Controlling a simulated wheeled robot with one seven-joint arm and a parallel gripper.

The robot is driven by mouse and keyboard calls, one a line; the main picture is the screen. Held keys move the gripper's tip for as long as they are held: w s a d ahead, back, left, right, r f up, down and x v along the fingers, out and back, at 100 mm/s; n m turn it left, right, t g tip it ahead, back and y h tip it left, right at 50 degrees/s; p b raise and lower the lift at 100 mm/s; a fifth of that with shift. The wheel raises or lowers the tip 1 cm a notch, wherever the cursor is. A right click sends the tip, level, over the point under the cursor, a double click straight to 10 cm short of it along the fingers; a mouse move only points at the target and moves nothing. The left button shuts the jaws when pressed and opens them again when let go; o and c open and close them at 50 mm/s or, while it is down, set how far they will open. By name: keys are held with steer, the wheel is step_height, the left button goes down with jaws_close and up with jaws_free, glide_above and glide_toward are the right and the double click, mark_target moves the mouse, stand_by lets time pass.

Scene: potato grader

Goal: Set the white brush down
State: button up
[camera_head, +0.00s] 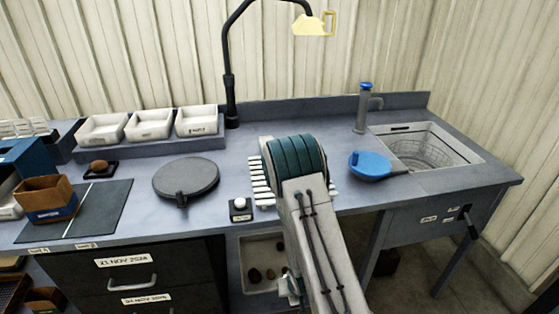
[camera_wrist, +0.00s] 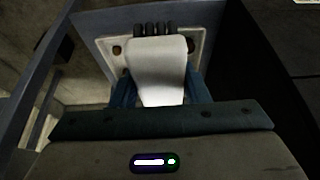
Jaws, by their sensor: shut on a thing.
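The white brush (camera_wrist: 158,65) fills the middle of the wrist view, a pale block with several dark tufts at its far end. My gripper (camera_wrist: 160,92) is shut on it, with a blue finger on each side. A pale tray (camera_wrist: 104,42) with a few dark lumps shows behind the brush; I cannot tell whether they touch. In the head view my gripper (camera_head: 292,287) is low beside my arm, mostly hidden, near a pale tray (camera_head: 243,281) holding several potatoes below the bench top. The brush is hard to make out there.
A sink (camera_head: 425,147) is at right. Drawers (camera_head: 130,282) stand left of the low tray. Clear bench lies around the plate.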

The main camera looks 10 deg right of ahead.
step_height(320, 180, up, 9)
steer(key=p, duration=0.7)
steer(key=shift+s+a+p, duration=0.1)
steer(key=shift+a+p, duration=0.05)
steer(key=shift+p, duration=0.2)
steer(key=shift+f+b, duration=0.5)
steer(key=shift+f, duration=0.15)
steer(key=w+d+r, duration=0.3)
steer(key=d+r, duration=0.3)
steer(key=r, duration=0.6)
steer(key=w+d+r, duration=0.3)
steer(key=d+r, duration=0.3)
steer(key=r, duration=0.7)
steer(key=w+d+r, duration=0.4)
steer(key=d+r, duration=0.1)
steer(key=r, duration=0.8)
steer(key=shift+d, duration=0.4)
steer(key=shift+r, duration=0.1)
